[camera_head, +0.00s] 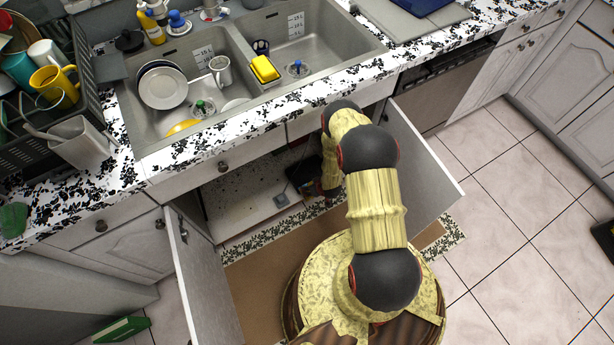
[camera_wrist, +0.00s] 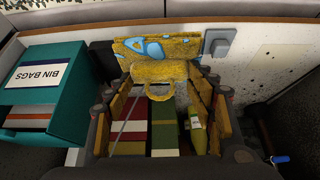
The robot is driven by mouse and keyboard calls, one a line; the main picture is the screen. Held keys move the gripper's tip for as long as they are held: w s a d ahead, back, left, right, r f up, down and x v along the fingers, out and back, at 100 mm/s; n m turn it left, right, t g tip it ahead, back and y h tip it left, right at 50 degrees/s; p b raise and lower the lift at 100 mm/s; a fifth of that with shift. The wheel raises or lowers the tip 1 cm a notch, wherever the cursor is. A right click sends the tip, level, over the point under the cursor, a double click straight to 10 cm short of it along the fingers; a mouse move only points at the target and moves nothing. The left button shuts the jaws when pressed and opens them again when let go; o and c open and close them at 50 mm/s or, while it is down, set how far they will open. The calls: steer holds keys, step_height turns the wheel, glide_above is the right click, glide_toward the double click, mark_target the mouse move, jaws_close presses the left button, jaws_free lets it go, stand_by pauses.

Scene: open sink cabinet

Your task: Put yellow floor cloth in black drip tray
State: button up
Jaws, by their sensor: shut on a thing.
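In the wrist view a yellow, rough-textured cloth (camera_wrist: 155,70) with light blue patches is at the top middle, between the ends of my gripper's fingers (camera_wrist: 163,76). A loop of it hangs towards the camera. My gripper is shut on it. In the head view my arm reaches down into the open sink cabinet, and the cloth cannot be made out there. A dark shape (camera_head: 301,176) shows beside my arm inside the cabinet; I cannot tell what it is. I cannot identify the black drip tray with certainty in either view.
A teal bin bags box (camera_wrist: 48,90) stands left of my gripper. Red-and-white and green items and a yellow-green bottle (camera_wrist: 198,132) show between the fingers. Cabinet doors stand open at left (camera_head: 200,280) and right (camera_head: 425,165). The sink (camera_head: 325,45) is above.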

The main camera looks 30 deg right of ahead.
steer(key=w+d+f+b, duration=0.1)
steer(key=w+f+b, duration=0.1)
steer(key=w+f, duration=0.1)
steer(key=w+d+f+b, duration=0.1)
steer(key=w+f+b, duration=0.1)
steer(key=w+f, duration=0.1)
steer(key=w+f+b, duration=0.2)
steer(key=w+f, duration=0.1)
steer(key=w, duration=0.2)
steer(key=shift+d, duration=0.4)
steer(key=shift+w+f+b, duration=0.1)
steer(key=shift+f+b, duration=0.45)
steer(key=shift+f, duration=0.95)
steer(key=shift+f, duration=0.1)
steer(key=o, duration=1.1)
